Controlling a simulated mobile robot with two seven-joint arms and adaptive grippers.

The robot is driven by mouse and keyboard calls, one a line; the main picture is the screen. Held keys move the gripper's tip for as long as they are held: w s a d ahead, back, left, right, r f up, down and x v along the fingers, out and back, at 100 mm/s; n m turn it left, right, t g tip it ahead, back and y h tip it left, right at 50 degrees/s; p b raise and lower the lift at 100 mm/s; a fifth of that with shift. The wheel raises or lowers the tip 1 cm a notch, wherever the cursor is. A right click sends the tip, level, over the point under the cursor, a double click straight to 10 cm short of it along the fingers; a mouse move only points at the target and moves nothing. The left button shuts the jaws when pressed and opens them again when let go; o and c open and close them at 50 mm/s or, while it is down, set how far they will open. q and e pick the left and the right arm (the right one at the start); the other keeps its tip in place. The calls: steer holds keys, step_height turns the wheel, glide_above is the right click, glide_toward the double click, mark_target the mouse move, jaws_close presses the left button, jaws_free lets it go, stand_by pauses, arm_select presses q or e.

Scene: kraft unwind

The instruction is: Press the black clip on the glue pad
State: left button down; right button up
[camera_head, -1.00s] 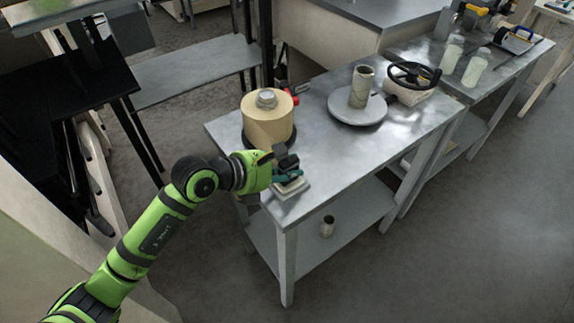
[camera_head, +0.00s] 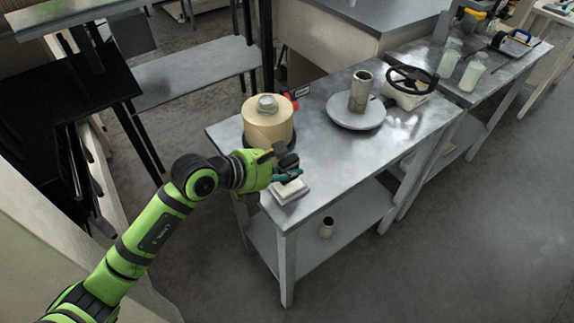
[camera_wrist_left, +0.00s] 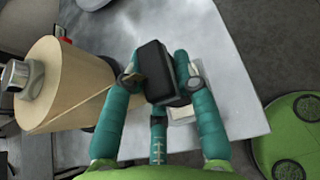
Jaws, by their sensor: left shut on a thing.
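The black clip (camera_wrist_left: 158,72) is a dark block between the teal fingers of my left gripper (camera_wrist_left: 153,85) in the left wrist view. In the head view the left gripper (camera_head: 286,174) is shut on the clip (camera_head: 287,160), at the near left corner of the metal table. The glue pad (camera_head: 289,192), a pale square pad, lies on that corner just below the fingers. In the wrist view the glue pad (camera_wrist_left: 182,113) is partly hidden behind the clip and fingers. A small gap seems to separate the fingers from the pad. My right gripper is not in view.
A tan kraft roll (camera_head: 267,126) stands close behind the left gripper. A grey round plate with a cylinder (camera_head: 359,92) and a black handwheel (camera_head: 413,79) stand farther right on the table (camera_head: 330,154). The tabletop's near middle is clear.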

mark_target(286, 158)
arm_select(q)
steer(key=shift+r+p, duration=1.7)
steer(key=shift+r, duration=0.8)
